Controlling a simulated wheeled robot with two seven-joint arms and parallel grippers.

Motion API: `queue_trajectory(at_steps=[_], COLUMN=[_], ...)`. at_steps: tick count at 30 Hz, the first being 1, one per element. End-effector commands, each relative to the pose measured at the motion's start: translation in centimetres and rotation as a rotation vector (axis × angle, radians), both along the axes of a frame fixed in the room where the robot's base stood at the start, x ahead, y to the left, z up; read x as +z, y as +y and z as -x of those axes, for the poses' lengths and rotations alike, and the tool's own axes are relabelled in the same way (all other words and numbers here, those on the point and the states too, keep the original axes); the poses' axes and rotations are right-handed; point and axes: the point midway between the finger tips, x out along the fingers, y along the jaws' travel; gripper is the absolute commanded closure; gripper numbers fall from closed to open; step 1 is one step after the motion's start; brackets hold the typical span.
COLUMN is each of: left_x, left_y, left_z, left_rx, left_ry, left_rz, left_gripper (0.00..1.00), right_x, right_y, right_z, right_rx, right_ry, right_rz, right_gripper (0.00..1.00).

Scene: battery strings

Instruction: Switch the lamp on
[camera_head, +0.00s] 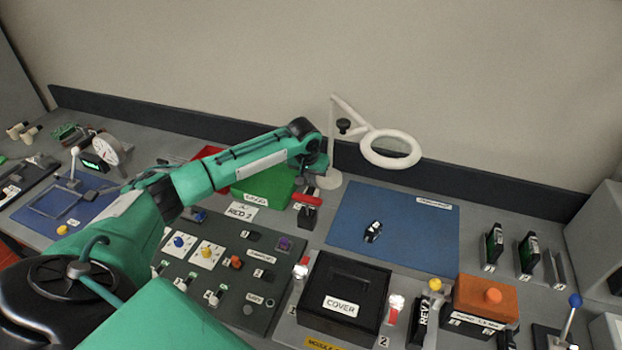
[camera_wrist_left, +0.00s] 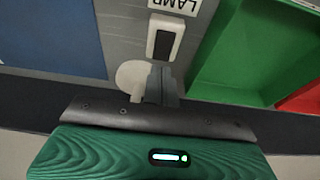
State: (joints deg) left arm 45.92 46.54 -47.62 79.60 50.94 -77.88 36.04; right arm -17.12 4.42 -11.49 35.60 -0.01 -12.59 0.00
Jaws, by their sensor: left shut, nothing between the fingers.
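The white ring lamp (camera_head: 390,148) stands at the back on a jointed arm, its round base also showing in the left wrist view (camera_wrist_left: 130,76). A black rocker switch (camera_wrist_left: 163,40) in a pale frame lies beside a white LAMP label (camera_wrist_left: 175,5). My left gripper (camera_wrist_left: 161,82) is shut and empty, its fingertips close to the switch's edge nearest the lamp base. I cannot tell if they touch it. In the head view my left gripper (camera_head: 313,174) is beside the lamp base, and I cannot make out the switch there. My right gripper is not in view.
A green bin (camera_wrist_left: 232,55) is on one side of the switch and a blue mat (camera_head: 370,222) on the other. A red-handled black device (camera_head: 307,203) stands just in front of my left gripper. A black COVER box (camera_head: 345,285) and a control panel are nearer.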

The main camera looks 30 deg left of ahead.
Motion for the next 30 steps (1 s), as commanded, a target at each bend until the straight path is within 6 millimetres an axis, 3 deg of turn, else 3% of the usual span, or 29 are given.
queue_trajectory(at_steps=[8,30], left_x=[-2.0,-2.3], left_y=[0.0,0.0], left_z=[0.0,0.0], left_rx=[0.0,0.0], left_ry=[-0.001,0.0], left_rz=[0.0,0.0], left_gripper=[1.0,1.0], right_x=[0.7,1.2], right_y=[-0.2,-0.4], right_z=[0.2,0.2], right_rx=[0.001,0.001], right_ry=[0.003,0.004], right_rz=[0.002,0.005], right_gripper=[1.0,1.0])
